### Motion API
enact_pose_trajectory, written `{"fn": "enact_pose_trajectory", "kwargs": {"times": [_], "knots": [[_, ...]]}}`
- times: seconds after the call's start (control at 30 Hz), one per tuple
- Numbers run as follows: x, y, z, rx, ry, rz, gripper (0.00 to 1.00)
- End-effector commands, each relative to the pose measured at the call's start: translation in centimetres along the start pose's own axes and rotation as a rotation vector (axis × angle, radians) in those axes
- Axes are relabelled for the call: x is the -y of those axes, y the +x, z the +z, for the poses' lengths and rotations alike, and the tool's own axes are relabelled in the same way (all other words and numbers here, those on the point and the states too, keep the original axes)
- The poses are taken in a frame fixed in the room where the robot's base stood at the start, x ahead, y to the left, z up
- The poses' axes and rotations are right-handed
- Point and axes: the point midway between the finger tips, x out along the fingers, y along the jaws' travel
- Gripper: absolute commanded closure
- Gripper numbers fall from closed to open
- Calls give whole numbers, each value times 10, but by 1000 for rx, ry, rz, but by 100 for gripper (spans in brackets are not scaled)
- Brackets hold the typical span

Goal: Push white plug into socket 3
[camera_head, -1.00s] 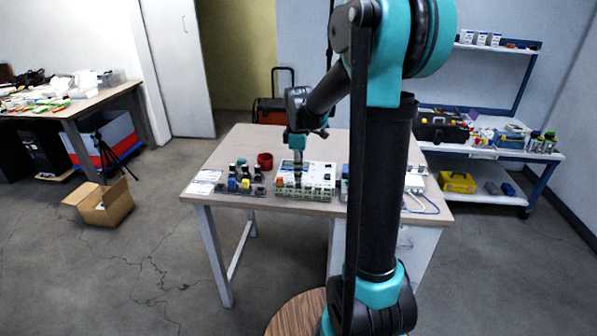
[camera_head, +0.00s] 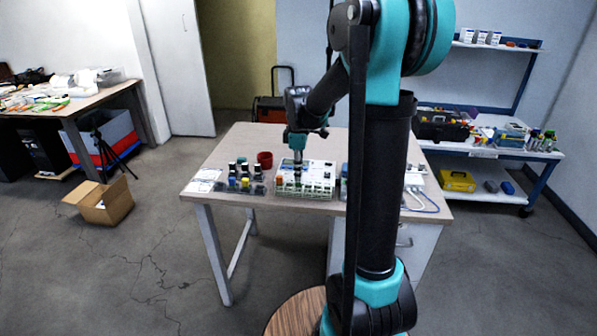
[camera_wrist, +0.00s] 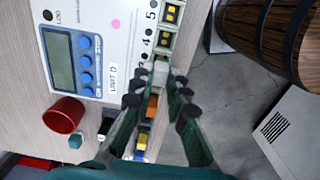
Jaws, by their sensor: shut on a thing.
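My gripper (camera_wrist: 161,78) is shut on the white plug (camera_wrist: 161,70), a small pale block between its fingertips in the wrist view. It is over the row of sockets on the edge of the unit (camera_wrist: 112,60), just below sockets 4 (camera_wrist: 164,41) and 5 (camera_wrist: 171,13), which look empty. The fingers hide most of the plug and the socket under it, so I cannot tell how deep it sits. An orange plug (camera_wrist: 152,106) stands farther down the same row. In the head view, my gripper (camera_head: 298,172) points down at the socket strip (camera_head: 312,190).
A rack with several dark-topped plugs (camera_head: 245,180) stands left of the unit. A red cup (camera_wrist: 64,115) and a small teal block (camera_wrist: 75,141) are beside the unit. Cables (camera_head: 424,200) lie at the table's right. A wooden barrel (camera_wrist: 270,38) stands beyond the table edge.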

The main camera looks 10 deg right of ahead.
Motion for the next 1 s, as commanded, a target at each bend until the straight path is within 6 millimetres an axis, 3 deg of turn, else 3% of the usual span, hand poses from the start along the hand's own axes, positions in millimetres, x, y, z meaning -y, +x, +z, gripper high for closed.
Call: {"fn": "enact_pose_trajectory", "kwargs": {"times": [1.0], "knots": [[0, 6, 0, 0, 0, 0, 100]]}}
